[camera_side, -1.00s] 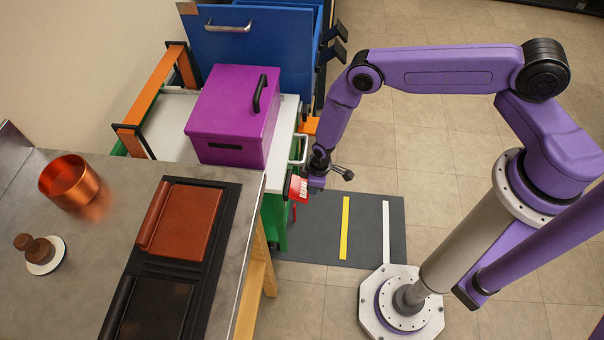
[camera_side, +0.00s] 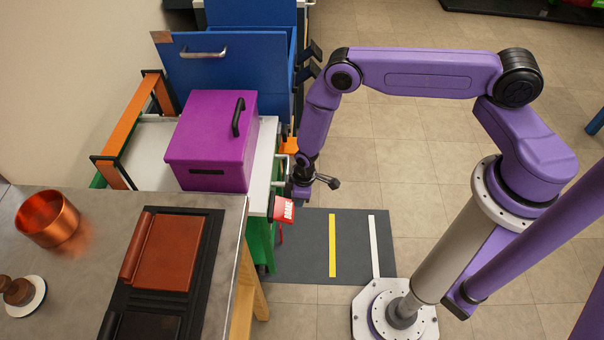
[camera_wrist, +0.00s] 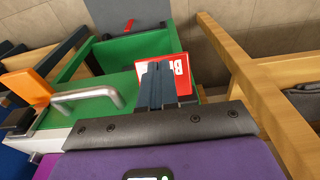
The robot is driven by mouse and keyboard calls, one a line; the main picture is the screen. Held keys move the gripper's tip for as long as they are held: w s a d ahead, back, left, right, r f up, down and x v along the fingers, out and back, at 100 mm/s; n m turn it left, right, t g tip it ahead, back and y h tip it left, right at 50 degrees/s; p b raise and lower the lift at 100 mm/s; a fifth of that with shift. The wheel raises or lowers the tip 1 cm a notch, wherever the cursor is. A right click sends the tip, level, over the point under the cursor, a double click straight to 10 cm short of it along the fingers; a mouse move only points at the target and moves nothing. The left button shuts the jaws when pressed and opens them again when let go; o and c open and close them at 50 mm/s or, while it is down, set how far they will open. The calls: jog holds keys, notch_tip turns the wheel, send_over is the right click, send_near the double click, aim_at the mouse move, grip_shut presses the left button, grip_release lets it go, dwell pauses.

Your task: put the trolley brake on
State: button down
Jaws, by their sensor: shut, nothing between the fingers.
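The trolley (camera_side: 265,213) has a green body and a white top and stands beside the bench. A red plate with white lettering, the brake label (camera_side: 284,209), sits at its near right corner. A thin red piece shows below the label and may be part of the brake. My gripper (camera_side: 300,192) is just behind and right of the label in the side view. In the wrist view my shut, empty fingers (camera_wrist: 160,85) overlap the red label (camera_wrist: 183,72) and hide part of its lettering. I cannot tell whether they touch it.
A purple box (camera_side: 212,140) stands on the trolley top. Blue drawers (camera_side: 235,70) are behind. A metal handle (camera_wrist: 88,98) and an orange block (camera_wrist: 27,88) lie left of my fingers. A wooden bench leg (camera_wrist: 235,60) is at right. The grey mat (camera_side: 305,262) is clear.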

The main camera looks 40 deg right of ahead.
notch_tip(320, 180, up, 13)
jog(key=s, duration=0.1)
jog(key=shift+d, duration=0.45)
jog(key=shift+f, duration=0.1)
jog(key=s+a+r+n, duration=0.15)
jog(key=s+r, duration=0.35)
jog(key=r, duration=0.6)
jog(key=s+a+r+n, duration=0.1)
jog(key=s+a+r, duration=0.1)
jog(key=s+r, duration=0.6)
jog(key=s+d+r+n, duration=0.1)
jog(key=s+d+r, duration=1)
jog(key=s+r, duration=0.1)
jog(key=shift+s+d+r+g, duration=0.2)
jog(key=shift+r+g, duration=0.1)
jog(key=shift+r, duration=0.6)
